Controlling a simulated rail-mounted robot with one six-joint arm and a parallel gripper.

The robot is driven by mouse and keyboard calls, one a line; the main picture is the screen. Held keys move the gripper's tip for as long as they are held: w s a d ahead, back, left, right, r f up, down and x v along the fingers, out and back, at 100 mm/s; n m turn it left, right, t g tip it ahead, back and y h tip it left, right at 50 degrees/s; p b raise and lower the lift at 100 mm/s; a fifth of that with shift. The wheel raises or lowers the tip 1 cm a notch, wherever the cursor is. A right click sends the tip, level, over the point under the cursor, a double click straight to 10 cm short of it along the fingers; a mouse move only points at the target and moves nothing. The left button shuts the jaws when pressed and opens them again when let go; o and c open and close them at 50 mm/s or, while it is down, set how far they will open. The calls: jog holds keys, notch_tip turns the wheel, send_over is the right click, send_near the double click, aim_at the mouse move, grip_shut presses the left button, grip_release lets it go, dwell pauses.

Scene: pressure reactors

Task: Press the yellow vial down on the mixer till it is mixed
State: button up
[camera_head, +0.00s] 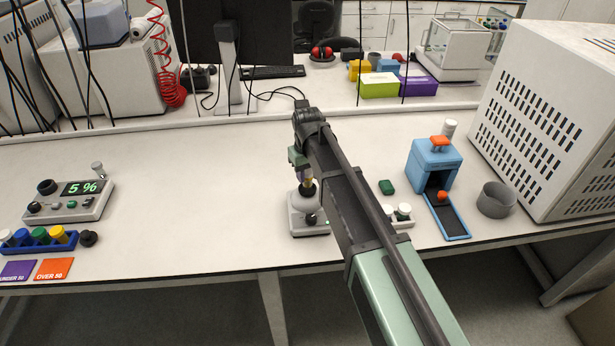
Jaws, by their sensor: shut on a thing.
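The mixer (310,226) is a small light-grey device with a dark knob on its front, standing near the table's front edge at the middle. My gripper (301,162) is right above it, pointing down and shut on the vial. A small yellowish part of the vial (309,182) shows below the jaws, at the mixer's dark top. The vial looks upright, but my arm and gripper hide most of it. I cannot tell how firmly it touches the mixer, or whether its contents are mixed.
A blue rack (40,246) with several coloured caps and a meter reading 5 % (70,203) stand at the left. A white-capped vial holder (401,222), a blue device (436,165) and a grey cup (496,200) stand at the right. The table left of the mixer is clear.

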jog(key=shift+f+b, duration=0.95)
jog(key=shift+f, duration=0.05)
dwell(1.8)
notch_tip(320, 180, up, 7)
jog(key=p, duration=0.7)
jog(key=shift+r, duration=0.15)
